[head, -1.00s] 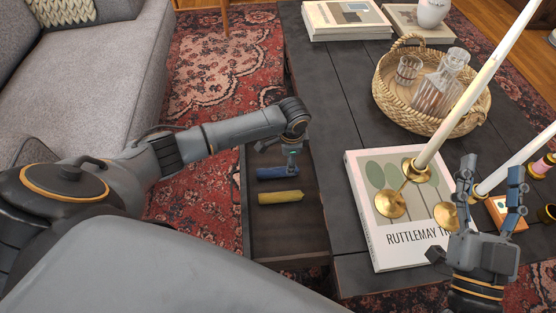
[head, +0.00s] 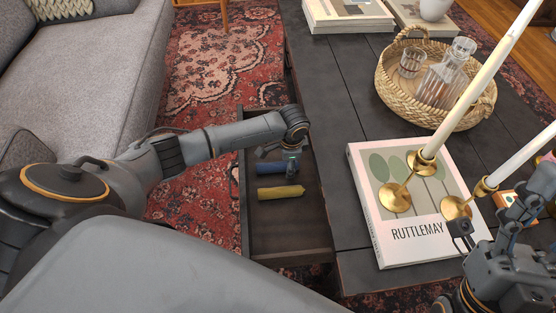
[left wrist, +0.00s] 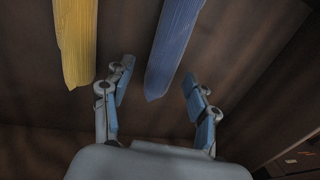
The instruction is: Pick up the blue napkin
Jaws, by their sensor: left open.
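The blue napkin (head: 268,169) lies rolled in the open drawer (head: 290,238), beside a rolled yellow napkin (head: 281,192). My left gripper (head: 285,172) reaches down into the drawer at the right end of the blue napkin. In the left wrist view the open left gripper (left wrist: 158,100) has one finger to each side of the end of the blue napkin (left wrist: 172,50). The yellow napkin (left wrist: 76,42) lies outside the left finger. My right gripper (head: 500,215) is over the table's right front, its fingers spread and empty.
The drawer sticks out from the dark coffee table (head: 335,95). On the table are a book (head: 400,245) with brass candle holders, a wicker basket (head: 410,112) with a decanter, and more books (head: 345,12). A grey sofa (head: 100,70) stands at left.

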